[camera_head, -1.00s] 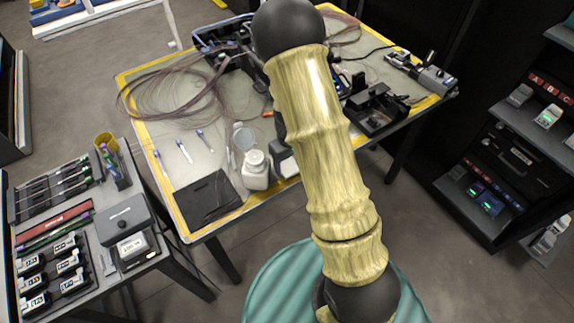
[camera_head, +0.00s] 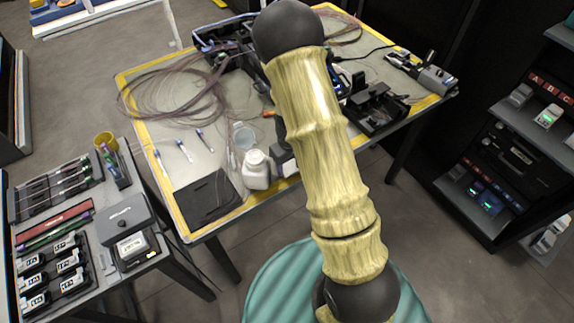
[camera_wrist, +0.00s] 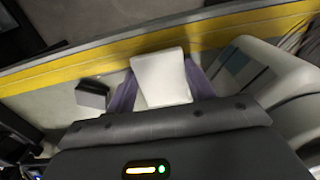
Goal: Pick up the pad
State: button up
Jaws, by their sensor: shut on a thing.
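The pad (camera_wrist: 162,72) is a small white square with rounded edges, in the middle of the wrist view. My gripper (camera_wrist: 160,88) is shut on it, with a purple-grey finger on each side. The work table's yellow-edged top is behind the pad; I cannot tell whether the pad still touches it.
A white bottle (camera_head: 256,170) stands close to the gripper; it is large at right in the wrist view (camera_wrist: 268,82). A small dark block (camera_wrist: 93,95) is at left there. A black mat (camera_head: 208,196) lies at the table's near corner, and coiled fibres (camera_head: 180,95) lie farther back.

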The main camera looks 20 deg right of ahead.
aim_at(287, 168)
notch_tip(287, 168, up, 10)
dwell(0.6)
dwell(0.6)
jog(key=s+a+r+p, duration=0.3)
jog(key=a+r+p, duration=0.6)
jog(key=p, duration=0.9)
jog(key=shift+a, duration=0.25)
jog(key=shift+s, duration=0.1)
jog(key=shift+f+b, duration=2.05)
jog(key=shift+f, duration=0.55)
